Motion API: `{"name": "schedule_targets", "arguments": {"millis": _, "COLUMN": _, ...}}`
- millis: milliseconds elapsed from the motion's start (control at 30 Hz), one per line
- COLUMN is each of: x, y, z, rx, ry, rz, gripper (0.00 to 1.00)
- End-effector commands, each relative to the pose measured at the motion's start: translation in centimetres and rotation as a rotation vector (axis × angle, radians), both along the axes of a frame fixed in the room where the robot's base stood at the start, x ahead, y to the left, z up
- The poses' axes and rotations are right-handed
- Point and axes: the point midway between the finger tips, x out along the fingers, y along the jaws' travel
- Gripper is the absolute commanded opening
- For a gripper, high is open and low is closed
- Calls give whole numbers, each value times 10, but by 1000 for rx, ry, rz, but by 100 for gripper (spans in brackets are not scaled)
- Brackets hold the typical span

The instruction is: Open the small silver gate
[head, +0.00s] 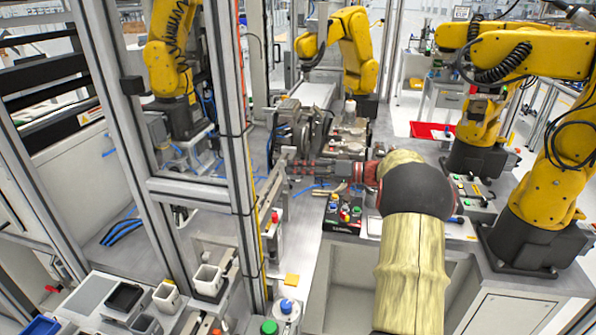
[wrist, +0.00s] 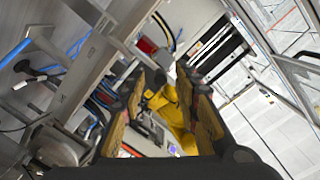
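A narrow silver bar or panel (head: 271,187) stands at the centre-left of the head view, beside the tip of my gripper; it may be the small silver gate, but I cannot tell for sure. In the wrist view a flat silver beam (wrist: 82,72) runs diagonally left of my fingers; I cannot tell whether it is the same piece. My gripper (head: 293,168) reaches left from my yellow-covered arm, close to the silver bar. In the wrist view my gripper (wrist: 170,76) has its two fingers apart with nothing gripped between them. Contact with the silver bar cannot be made out.
Yellow robot arms stand at left (head: 171,62), back (head: 352,50) and right (head: 560,160). A grey frame post (head: 236,130) rises left of my gripper. Small bins (head: 208,280) line the lower left.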

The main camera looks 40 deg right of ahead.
Motion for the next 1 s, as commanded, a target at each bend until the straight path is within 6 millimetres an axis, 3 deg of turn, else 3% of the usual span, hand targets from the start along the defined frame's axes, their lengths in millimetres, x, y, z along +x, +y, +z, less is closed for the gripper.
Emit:
{"name": "schedule_targets", "arguments": {"millis": 233, "x": -8, "y": -7, "z": 1, "rx": 0, "ry": 0, "rz": -3, "gripper": 31}}
{"name": "schedule_targets", "arguments": {"millis": 700, "x": -77, "y": -61, "z": 8, "rx": -1, "ry": 0, "rz": -2, "gripper": 31}}
{"name": "schedule_targets", "arguments": {"millis": 1000, "x": -94, "y": -74, "z": 9, "rx": 0, "ry": -1, "rz": 1, "gripper": 31}}
